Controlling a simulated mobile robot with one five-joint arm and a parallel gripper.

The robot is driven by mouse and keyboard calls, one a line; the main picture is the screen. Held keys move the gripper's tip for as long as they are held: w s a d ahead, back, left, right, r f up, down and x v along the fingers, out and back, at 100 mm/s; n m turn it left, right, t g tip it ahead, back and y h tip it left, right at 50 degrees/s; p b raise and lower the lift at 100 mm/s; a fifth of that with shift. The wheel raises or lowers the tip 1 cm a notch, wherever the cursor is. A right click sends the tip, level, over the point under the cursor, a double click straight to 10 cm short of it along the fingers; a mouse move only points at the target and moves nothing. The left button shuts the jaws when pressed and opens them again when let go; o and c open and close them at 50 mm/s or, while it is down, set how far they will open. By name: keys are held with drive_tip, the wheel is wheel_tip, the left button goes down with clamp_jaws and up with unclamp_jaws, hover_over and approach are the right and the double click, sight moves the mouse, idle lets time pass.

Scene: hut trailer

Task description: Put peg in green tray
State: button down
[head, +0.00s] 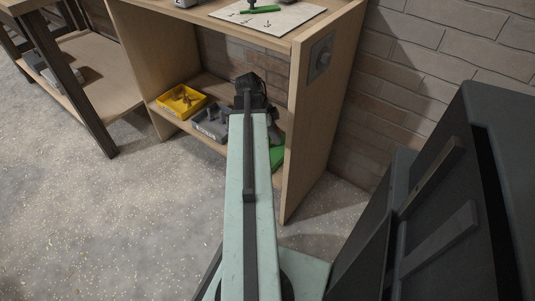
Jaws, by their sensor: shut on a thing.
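The green tray (277,157) is on the lower shelf at the right, by the side panel. Only part of it shows; my arm hides the rest. My gripper (272,132) is at the far end of my pale green arm, inside the shelf opening and over or near the green tray. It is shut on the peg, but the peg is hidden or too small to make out. I cannot tell whether the peg touches the tray.
A yellow tray (181,101) and a grey tray (211,122), both with things in them, stand left on the lower shelf (165,115). The wooden side panel (310,120) stands close right of my gripper. A green object (260,9) lies on the top.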

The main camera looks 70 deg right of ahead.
sight(274, 159)
drive_tip(key=f+b, duration=1)
drive_tip(key=shift+w+a+f, duration=0.1)
drive_tip(key=shift+w+f, duration=0.05)
drive_tip(key=shift+w, duration=0.05)
drive_tip(key=shift+r, duration=0.2)
drive_tip(key=shift+f, duration=0.1)
drive_tip(key=c, duration=1.7)
unclamp_jaws()
drive_tip(key=shift+f, duration=0.1)
drive_tip(key=shift+o, duration=0.8)
